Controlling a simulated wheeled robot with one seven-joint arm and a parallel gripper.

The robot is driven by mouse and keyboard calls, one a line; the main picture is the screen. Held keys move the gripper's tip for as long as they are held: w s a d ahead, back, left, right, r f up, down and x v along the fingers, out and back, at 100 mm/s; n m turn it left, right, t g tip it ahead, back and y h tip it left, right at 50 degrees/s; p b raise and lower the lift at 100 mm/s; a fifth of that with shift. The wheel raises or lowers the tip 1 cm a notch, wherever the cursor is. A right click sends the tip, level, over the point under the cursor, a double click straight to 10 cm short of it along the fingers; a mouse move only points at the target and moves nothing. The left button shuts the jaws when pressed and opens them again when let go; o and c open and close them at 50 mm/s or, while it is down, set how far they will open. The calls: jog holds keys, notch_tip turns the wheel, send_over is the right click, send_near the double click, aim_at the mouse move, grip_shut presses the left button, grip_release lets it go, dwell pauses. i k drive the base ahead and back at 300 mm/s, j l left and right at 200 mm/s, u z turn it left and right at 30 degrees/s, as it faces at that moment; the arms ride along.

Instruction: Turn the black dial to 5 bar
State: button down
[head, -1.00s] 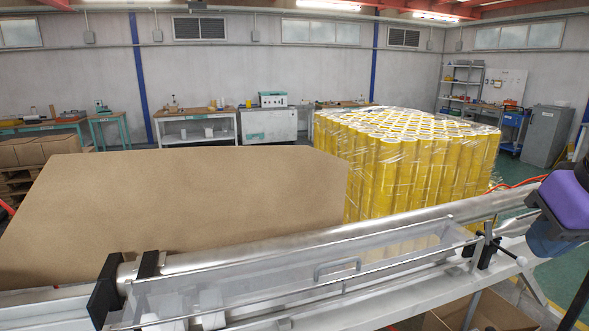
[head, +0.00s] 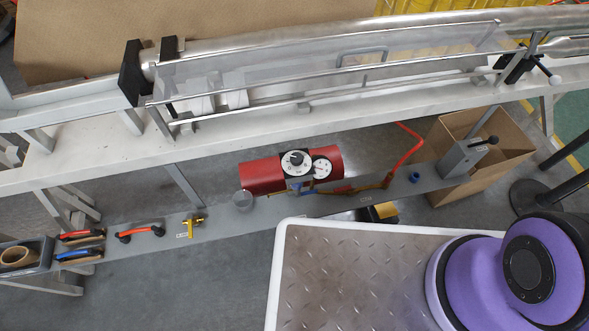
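The black dial (head: 296,158) sits on a white round scale on top of a red cylindrical unit (head: 262,175), on the grey lower shelf below the machine. A white pressure gauge (head: 321,168) is just right of the dial. The scale markings and the gauge needle are too small to read. My gripper is not in view; only a purple and black part of my arm shows at the lower right, apart from the red unit.
The machine with its clear guard (head: 330,75) runs above and behind the shelf (head: 215,226). A cardboard box (head: 480,150) is at the right. Grey floor is clear at lower left.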

aim_at(296, 160)
jog(key=i+l+u, duration=0.15)
jog(key=l, duration=0.2)
jog(key=i+l+u, duration=0.1)
jog(key=l, duration=0.25)
jog(key=i+l+u, duration=0.15)
jog(key=l, duration=0.25)
jog(key=i, duration=0.05)
